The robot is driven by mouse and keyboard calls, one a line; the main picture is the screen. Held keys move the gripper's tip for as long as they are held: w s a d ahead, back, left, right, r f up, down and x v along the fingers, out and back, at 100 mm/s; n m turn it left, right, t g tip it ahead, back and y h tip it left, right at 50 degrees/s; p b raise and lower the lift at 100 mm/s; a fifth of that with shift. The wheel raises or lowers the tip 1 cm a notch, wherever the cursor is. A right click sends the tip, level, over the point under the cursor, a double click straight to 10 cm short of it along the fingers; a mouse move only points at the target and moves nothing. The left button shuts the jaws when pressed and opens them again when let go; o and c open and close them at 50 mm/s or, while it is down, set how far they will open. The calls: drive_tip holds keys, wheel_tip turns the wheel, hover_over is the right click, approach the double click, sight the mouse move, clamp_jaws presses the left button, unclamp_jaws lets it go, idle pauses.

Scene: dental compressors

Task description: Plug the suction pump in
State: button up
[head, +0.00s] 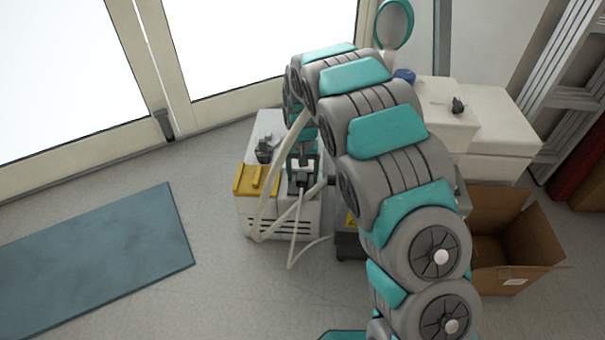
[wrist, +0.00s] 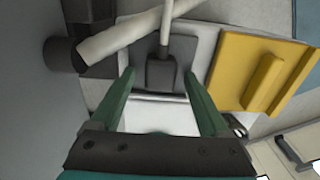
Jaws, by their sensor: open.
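The suction pump seems to be the white boxy unit (head: 290,222) on the floor, with a vented front. A dark grey plug (wrist: 161,71) with a pale cable (wrist: 166,25) shows in the wrist view, against a darker grey square plate (wrist: 184,50). I cannot tell whether it is seated in a socket. My gripper (wrist: 160,76) is open, its green fingertips one on each side of the plug, with gaps visible.
An open cardboard box (head: 515,240) and white cabinets (head: 490,120) stand right. A blue mat (head: 95,260) lies on open floor at left.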

wheel_tip(320, 180, up, 8)
drive_tip(key=shift+f+p, duration=0.1)
drive_tip(key=shift+p, duration=0.35)
idle(0.6)
